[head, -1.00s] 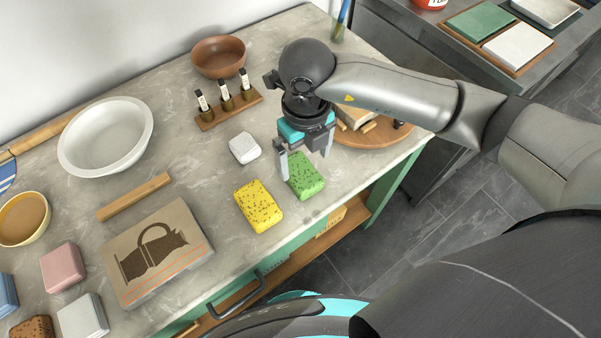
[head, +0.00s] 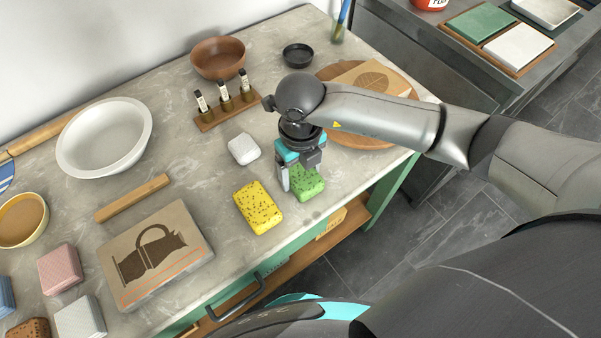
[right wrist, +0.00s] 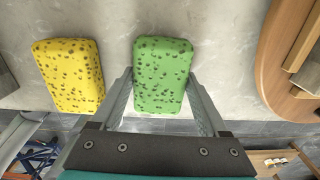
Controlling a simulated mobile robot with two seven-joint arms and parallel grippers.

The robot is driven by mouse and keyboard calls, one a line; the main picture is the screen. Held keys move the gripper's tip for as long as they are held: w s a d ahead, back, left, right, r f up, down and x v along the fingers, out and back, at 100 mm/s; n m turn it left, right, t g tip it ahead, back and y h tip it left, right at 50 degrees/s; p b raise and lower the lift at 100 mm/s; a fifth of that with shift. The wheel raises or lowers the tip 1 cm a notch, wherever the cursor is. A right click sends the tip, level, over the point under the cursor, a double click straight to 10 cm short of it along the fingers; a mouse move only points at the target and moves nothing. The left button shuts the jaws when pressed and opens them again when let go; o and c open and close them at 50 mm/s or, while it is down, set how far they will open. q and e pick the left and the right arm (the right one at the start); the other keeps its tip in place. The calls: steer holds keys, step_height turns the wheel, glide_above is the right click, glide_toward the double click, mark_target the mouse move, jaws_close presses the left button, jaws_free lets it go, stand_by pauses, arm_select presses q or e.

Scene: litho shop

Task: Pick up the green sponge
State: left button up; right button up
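The green sponge (head: 309,186), dark-speckled, lies on the stone counter near its front edge, and it also shows in the right wrist view (right wrist: 162,76). My right gripper (head: 299,186) is lowered over it in the head view and hides part of its far side. In the right wrist view my right gripper (right wrist: 161,80) is open, with one finger on each side of the sponge's near end. Whether the fingers touch it is unclear. My left gripper is not in view.
A yellow sponge (head: 258,207) lies close to the left of the green one. A white block (head: 244,149) lies behind it. A round wooden board (head: 357,134) is to the right. The counter's front edge is close by.

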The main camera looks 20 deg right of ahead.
mark_target(301, 172)
steer(key=c, duration=0.8)
step_height(301, 172, up, 20)
steer(key=p, duration=0.2)
steer(key=shift+p, duration=0.3)
steer(key=o, duration=0.8)
steer(key=shift+c, duration=0.2)
steer(key=c, duration=0.6)
